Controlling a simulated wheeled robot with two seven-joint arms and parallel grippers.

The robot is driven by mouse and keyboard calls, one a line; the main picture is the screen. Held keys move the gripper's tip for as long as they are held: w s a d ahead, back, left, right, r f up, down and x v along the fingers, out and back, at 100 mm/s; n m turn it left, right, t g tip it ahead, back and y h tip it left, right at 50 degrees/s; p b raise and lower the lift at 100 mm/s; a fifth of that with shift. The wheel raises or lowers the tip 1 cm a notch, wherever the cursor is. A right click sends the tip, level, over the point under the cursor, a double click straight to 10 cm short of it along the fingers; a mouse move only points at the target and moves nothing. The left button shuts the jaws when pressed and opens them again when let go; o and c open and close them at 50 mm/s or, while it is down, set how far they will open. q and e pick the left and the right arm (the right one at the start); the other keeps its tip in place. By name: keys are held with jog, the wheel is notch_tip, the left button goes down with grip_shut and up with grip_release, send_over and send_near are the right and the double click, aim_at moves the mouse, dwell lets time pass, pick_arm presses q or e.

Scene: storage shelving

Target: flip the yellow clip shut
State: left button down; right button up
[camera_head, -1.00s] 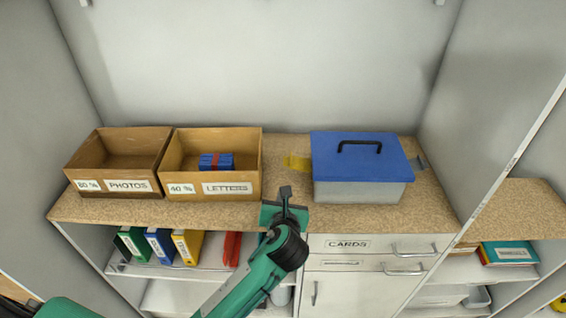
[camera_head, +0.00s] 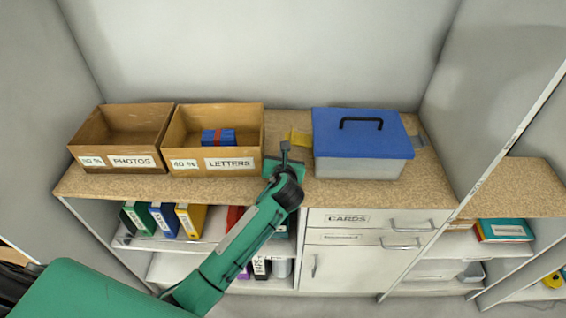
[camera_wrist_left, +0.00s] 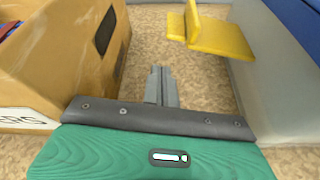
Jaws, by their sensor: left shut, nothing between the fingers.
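The yellow clip (camera_head: 297,138) stands out from the left side of the grey box with a blue lid (camera_head: 362,135). In the left wrist view the yellow clip (camera_wrist_left: 219,38) is folded outward from the box wall (camera_wrist_left: 272,90), with a small upright tab at its outer end. My left gripper (camera_head: 284,147) is shut and empty, in front of the clip and slightly left of it. In the left wrist view its fingertips (camera_wrist_left: 160,72) point into the gap between the cardboard box and the clip, apart from both. My right gripper is not in view.
The cardboard LETTERS box (camera_head: 216,146) holds a blue bundle and stands close left of my gripper. The PHOTOS box (camera_head: 122,142) is further left.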

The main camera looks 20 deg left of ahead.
pick_arm(q)
jog(key=r, duration=0.2)
jog(key=d+r+p, duration=0.1)
jog(key=shift+s+r, duration=0.1)
jog(key=shift+r, duration=0.45)
